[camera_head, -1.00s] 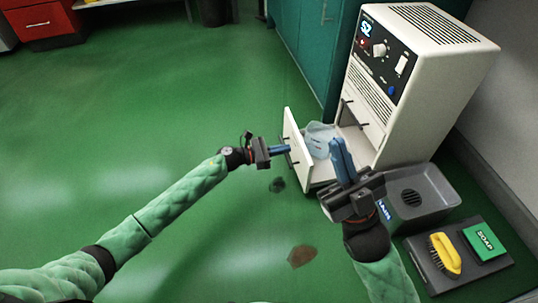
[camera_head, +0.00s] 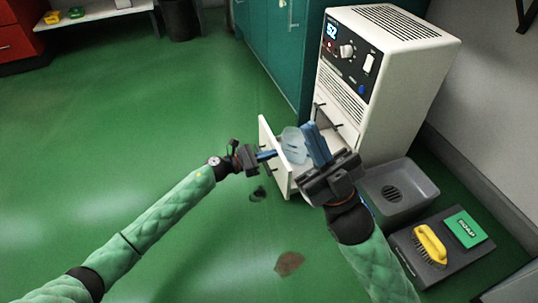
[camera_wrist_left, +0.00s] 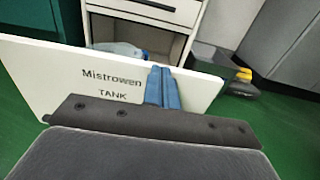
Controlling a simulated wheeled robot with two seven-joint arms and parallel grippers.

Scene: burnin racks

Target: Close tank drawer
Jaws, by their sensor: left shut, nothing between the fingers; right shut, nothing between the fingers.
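The tank drawer is pulled out of the white cabinet (camera_head: 400,85). Its white front panel (camera_head: 283,180) stands away from the cabinet, with a translucent bluish tank (camera_head: 293,143) behind it. In the left wrist view the panel (camera_wrist_left: 50,80) reads "Mistrowen TANK". My left gripper (camera_head: 276,154) is shut and empty, its blue fingers (camera_wrist_left: 163,88) at the outer face of the panel; I cannot tell whether they touch it. My right gripper (camera_head: 312,130) is shut and empty, in front of the cabinet at the drawer's right side, hiding part of the drawer.
A grey basin (camera_head: 425,185) stands right of the cabinet's base. Teal cupboards (camera_head: 270,40) stand behind. The green floor at left is clear apart from stains.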

